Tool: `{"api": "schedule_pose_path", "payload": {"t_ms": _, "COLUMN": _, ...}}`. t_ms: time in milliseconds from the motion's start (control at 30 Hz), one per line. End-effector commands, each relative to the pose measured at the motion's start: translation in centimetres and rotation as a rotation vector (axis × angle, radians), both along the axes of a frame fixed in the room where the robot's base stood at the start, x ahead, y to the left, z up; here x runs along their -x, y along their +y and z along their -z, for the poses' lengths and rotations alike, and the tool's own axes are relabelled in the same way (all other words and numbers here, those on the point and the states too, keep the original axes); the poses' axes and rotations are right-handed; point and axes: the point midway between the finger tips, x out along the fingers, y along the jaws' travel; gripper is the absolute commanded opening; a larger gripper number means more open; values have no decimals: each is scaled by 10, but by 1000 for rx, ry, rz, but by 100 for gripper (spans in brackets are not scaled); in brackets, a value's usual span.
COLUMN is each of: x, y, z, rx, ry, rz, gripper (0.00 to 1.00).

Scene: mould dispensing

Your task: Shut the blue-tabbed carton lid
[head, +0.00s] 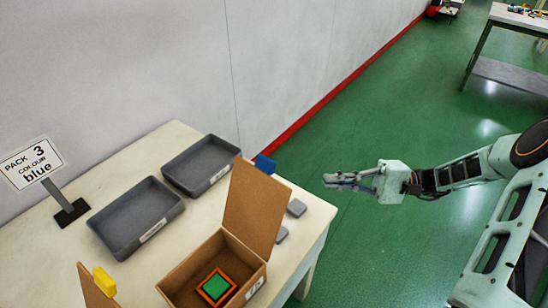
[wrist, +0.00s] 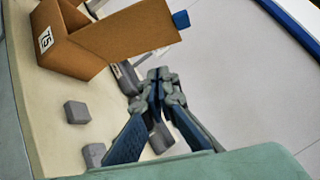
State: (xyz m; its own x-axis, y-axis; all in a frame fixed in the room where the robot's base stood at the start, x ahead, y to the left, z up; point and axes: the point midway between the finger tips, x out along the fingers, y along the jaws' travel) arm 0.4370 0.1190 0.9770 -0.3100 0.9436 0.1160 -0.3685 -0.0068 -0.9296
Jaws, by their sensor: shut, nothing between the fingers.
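The carton (head: 202,272) stands on the table's front part in the head view, with an orange-rimmed green block (head: 216,286) inside. Its brown lid (head: 252,208) stands raised, with a blue tab (head: 265,164) at its top edge. The carton (wrist: 77,58), its lid (wrist: 130,32) and the blue tab (wrist: 181,19) also show in the wrist view. My gripper (head: 328,181) is right of the lid, past the table's right edge in the head view, apart from the carton. In the wrist view my gripper (wrist: 160,76) is shut and empty, below the blue tab.
Two grey trays (head: 133,250) (head: 197,190) lie behind the carton. A sign (head: 32,162) reads "PACK 3 COLOUR blue". A yellow tab (head: 104,281) on another brown flap (head: 90,290) shows at lower left. Small grey blocks (head: 296,208) (head: 281,234) lie right of the lid.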

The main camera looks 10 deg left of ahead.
Motion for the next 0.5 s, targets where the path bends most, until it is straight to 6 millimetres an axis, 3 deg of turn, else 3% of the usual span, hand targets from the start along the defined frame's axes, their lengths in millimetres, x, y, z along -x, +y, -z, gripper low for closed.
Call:
{"api": "schedule_pose_path", "payload": {"t_ms": 100, "x": -9, "y": -2, "z": -23, "rx": -122, "ry": -20, "rz": 25, "gripper": 0}}
{"api": "schedule_pose_path", "payload": {"t_ms": 267, "x": -11, "y": 0, "z": -35, "rx": -175, "ry": -32, "rz": 32, "gripper": 0}}
{"api": "schedule_pose_path", "payload": {"t_ms": 500, "x": 0, "y": 34, "z": -46, "rx": -172, "ry": -29, "rz": 29, "gripper": 0}}
